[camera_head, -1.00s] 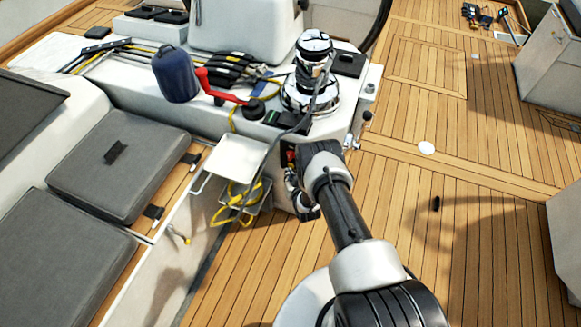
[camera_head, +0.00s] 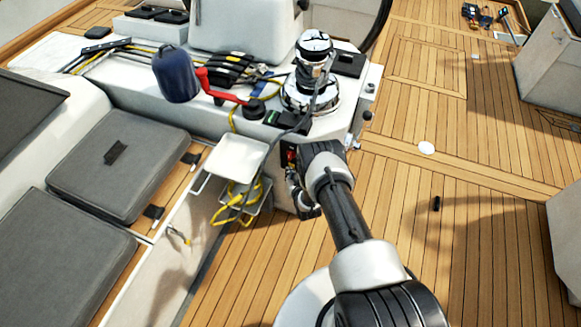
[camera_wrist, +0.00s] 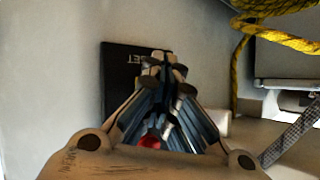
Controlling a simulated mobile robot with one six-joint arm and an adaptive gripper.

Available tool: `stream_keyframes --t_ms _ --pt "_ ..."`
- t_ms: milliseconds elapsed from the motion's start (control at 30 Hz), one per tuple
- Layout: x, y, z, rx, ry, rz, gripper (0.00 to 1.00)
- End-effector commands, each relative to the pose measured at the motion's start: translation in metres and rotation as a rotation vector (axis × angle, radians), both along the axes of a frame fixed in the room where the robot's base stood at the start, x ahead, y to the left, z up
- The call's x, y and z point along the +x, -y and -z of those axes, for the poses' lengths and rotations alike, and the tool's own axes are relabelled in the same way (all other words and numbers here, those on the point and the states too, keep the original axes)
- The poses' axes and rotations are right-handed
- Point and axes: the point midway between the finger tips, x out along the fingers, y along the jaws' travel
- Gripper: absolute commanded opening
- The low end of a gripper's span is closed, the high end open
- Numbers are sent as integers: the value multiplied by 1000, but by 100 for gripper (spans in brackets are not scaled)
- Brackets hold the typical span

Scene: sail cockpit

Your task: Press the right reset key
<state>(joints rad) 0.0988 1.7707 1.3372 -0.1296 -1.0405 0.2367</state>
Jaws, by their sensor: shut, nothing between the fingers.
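My gripper (camera_wrist: 165,75) is shut and empty in the wrist view, its fingertips in front of a dark panel (camera_wrist: 110,75) on a pale wall. Letters ending in "ET" show on the panel just left of the fingertips. A red round part (camera_wrist: 151,141) shows low between the fingers. The rest of the panel, and any key right of the letters, is hidden behind the fingers. I cannot tell whether the fingertips touch the panel. In the head view, my arm reaches to the end of the white console (camera_head: 352,105) and hides the gripper's tips.
Yellow rope (camera_wrist: 243,60) hangs at the right of the wrist view. In the head view, a tray (camera_head: 229,162) with yellow rope below it stands left of my arm. A chrome winch (camera_head: 312,95) and a red handle (camera_head: 215,90) are on the console top. The teak deck at right is mostly clear.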

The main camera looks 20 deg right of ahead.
Motion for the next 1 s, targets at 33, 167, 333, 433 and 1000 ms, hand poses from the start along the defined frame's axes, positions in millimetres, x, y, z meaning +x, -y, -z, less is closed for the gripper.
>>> stream_keyframes --t_ms 33,167,333,433,1000 --pt "1 1 0 0 1 0 0" --pt "1 1 0 0 1 0 0" --pt "2 1 -1 0 2 0 0" --pt "0 0 -1 0 2 0 0" --pt "-12 -9 0 0 1 0 0"
